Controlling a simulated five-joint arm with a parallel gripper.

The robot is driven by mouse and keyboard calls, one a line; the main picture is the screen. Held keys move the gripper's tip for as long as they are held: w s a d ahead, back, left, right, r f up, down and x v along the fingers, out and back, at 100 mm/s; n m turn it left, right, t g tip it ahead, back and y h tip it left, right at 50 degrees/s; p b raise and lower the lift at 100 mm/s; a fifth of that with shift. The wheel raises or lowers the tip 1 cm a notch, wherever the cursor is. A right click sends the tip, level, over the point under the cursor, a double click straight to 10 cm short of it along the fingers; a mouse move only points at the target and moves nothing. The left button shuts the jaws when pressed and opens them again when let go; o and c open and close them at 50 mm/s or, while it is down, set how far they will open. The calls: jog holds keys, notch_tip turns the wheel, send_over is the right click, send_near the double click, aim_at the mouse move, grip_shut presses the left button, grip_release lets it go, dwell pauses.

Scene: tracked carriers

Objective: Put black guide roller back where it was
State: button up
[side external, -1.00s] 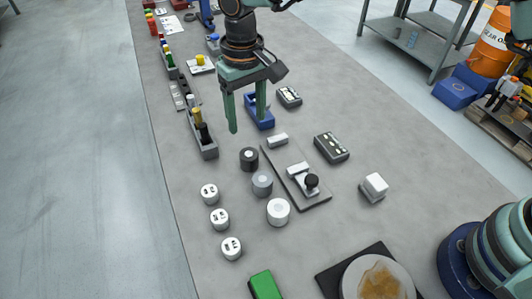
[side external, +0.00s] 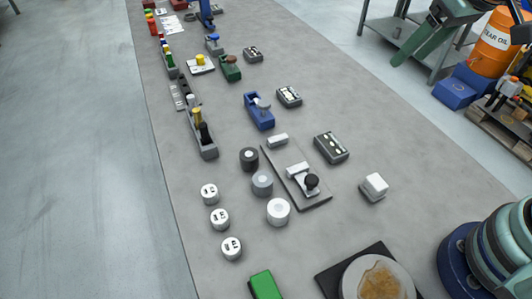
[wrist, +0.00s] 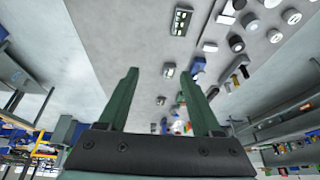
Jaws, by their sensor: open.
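A short black roller (side external: 249,158) stands on the table left of a grey plate, with a grey roller (side external: 262,183) and a white roller (side external: 278,211) in a row below it. A black roller also shows in the wrist view (wrist: 237,44). A taller black cylinder (side external: 204,132) stands in a grey tray beside a yellow one. I cannot tell which spot the roller came from. My gripper (side external: 410,60) is at the upper right, beyond the table's right edge, well away from the rollers. In the wrist view my gripper (wrist: 165,72) is open with nothing between its fingers.
The grey plate (side external: 322,201) carries a bracket with a black knob. A blue carrier (side external: 260,112) and a green carrier (side external: 230,68) stand farther back. White marked pucks (side external: 220,218) line the left. A shelf and orange drum (side external: 492,45) stand beyond.

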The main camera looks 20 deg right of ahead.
jog(key=shift+t, duration=0.4)
jog(key=s+d, duration=0.1)
jog(key=s+d+f, duration=0.1)
jog(key=s, duration=0.1)
jog(key=shift+s+d+f, duration=0.1)
jog(key=shift+d+f, duration=0.1)
jog(key=shift+d, duration=0.15)
